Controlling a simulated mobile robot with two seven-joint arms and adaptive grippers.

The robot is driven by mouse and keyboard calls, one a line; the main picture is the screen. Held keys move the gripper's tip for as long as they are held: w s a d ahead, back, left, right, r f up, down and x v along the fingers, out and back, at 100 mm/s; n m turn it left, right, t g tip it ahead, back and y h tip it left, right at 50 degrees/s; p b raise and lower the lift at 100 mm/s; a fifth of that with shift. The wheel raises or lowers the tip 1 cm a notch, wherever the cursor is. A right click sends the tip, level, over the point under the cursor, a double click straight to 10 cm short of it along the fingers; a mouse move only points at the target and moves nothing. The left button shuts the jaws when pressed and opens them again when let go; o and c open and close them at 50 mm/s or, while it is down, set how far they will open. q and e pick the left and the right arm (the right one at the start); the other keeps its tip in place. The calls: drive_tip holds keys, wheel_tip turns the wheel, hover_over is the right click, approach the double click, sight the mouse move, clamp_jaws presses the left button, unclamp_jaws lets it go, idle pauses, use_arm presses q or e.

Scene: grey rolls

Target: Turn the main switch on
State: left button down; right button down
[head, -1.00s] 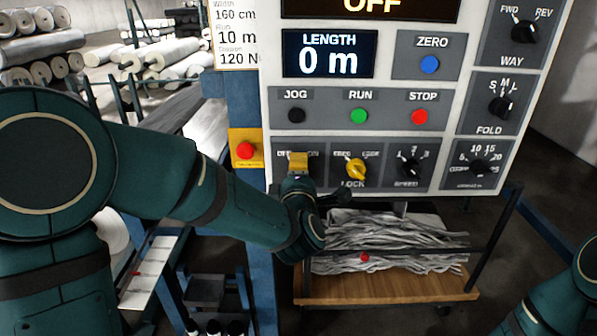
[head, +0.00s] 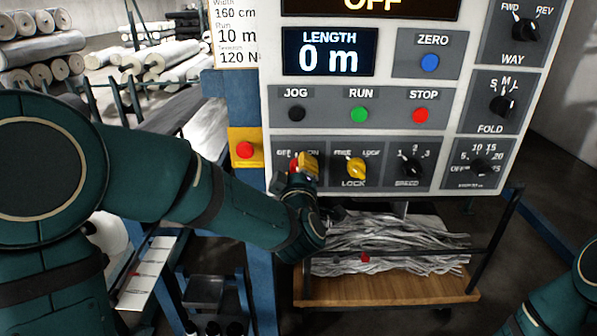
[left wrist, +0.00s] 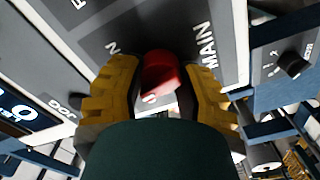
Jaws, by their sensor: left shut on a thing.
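The main switch is a red knob (left wrist: 162,78) on the panel, with the word MAIN beside it in the left wrist view. In the head view a bit of its red (head: 293,163) shows at the lower left of the panel, under OFF and ON labels. My left gripper (head: 307,163) is at this knob. In the left wrist view the yellow fingers of my left gripper (left wrist: 163,92) are closed on either side of the red knob. The knob's pointer direction is mostly hidden by the fingers. My right gripper is out of view; only part of my right arm shows.
The yellow lock knob (head: 356,168) is close to the right of my left gripper. A yellow box with a red button (head: 244,150) is just left of the panel. The display (head: 372,4) above reads OFF. A cart (head: 390,286) with grey strips stands below.

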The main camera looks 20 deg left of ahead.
use_arm(q)
drive_tip(key=m+p, duration=0.1)
drive_tip(key=m, duration=0.4)
drive_tip(key=shift+r+m, duration=0.1)
drive_tip(key=shift+m, duration=0.2)
drive_tip(key=m+p, duration=0.2)
drive_tip(key=m, duration=0.3)
drive_tip(key=shift+m, duration=0.4)
drive_tip(key=c, duration=0.5)
unclamp_jaws()
drive_tip(key=shift+w, duration=0.1)
drive_tip(key=v, duration=0.7)
drive_tip(key=shift+s, duration=0.3)
